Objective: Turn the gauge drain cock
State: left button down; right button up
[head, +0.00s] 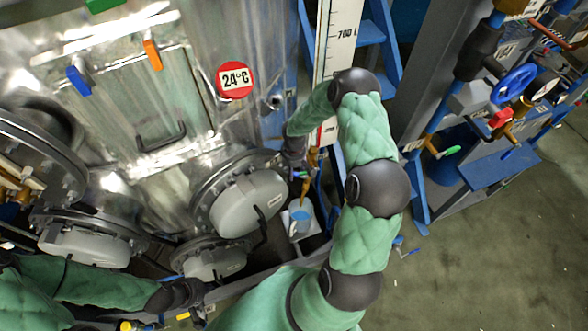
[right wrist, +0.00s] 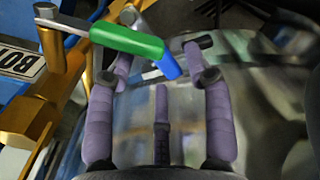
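I cannot tell whether the fingers touch the lever. In the head view my right gripper (head: 295,150) is a dark shape beside the brass drain piping (head: 305,187) below the gauge board (head: 337,40); the green handle is hidden there. My left gripper (head: 180,296) is at the lower left, its fingers unclear.
A steel vessel (head: 195,60) with a red 24°C disc (head: 235,80) and grey round covers (head: 248,200) fills the left. A blue rack with valves (head: 513,83) is at the right.

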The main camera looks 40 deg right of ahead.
jog(key=shift+r, duration=3.75)
